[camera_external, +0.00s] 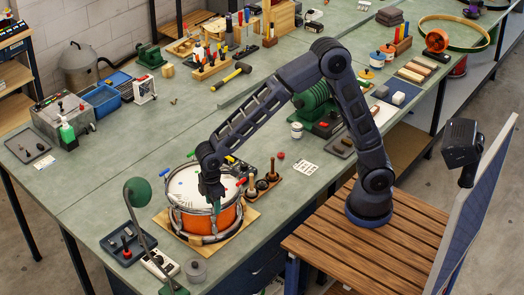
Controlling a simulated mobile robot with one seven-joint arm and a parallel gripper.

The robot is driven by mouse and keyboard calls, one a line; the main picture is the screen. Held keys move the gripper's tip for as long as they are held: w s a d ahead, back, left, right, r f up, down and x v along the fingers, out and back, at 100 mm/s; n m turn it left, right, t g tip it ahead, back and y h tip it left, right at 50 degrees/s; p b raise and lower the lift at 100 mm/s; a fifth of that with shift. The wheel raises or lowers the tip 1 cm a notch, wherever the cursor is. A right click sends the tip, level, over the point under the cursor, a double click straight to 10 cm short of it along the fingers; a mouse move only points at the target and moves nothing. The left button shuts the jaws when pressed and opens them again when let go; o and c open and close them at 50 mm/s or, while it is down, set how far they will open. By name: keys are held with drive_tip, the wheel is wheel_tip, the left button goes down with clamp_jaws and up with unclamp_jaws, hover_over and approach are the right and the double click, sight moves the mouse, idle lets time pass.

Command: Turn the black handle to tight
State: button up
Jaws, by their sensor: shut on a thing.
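An orange drum (227,219) with a white head and metal rims sits on a wooden board (165,222) near the front of the green bench. My gripper (212,200) points down at the near side of the drum head, close to the rim. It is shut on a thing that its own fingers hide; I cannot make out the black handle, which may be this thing. Small coloured pieces, blue, yellow, green and red, stand around the drum's rim.
A green lamp (138,192) stands just left of the drum, with a dark tray (124,243) beside it. A wooden holder with dark pegs (262,184) is close on the right.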

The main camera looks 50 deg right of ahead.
drive_tip(key=m, duration=0.4)
drive_tip(key=shift+m, duration=0.3)
drive_tip(key=m, duration=0.3)
drive_tip(key=shift+m, duration=0.3)
drive_tip(key=m, duration=0.4)
drive_tip(key=shift+m, duration=0.3)
drive_tip(key=m, duration=0.3)
drive_tip(key=shift+m, duration=0.3)
drive_tip(key=m, duration=1.2)
drive_tip(key=shift+m, duration=1.8)
drive_tip(key=shift+c, duration=0.2)
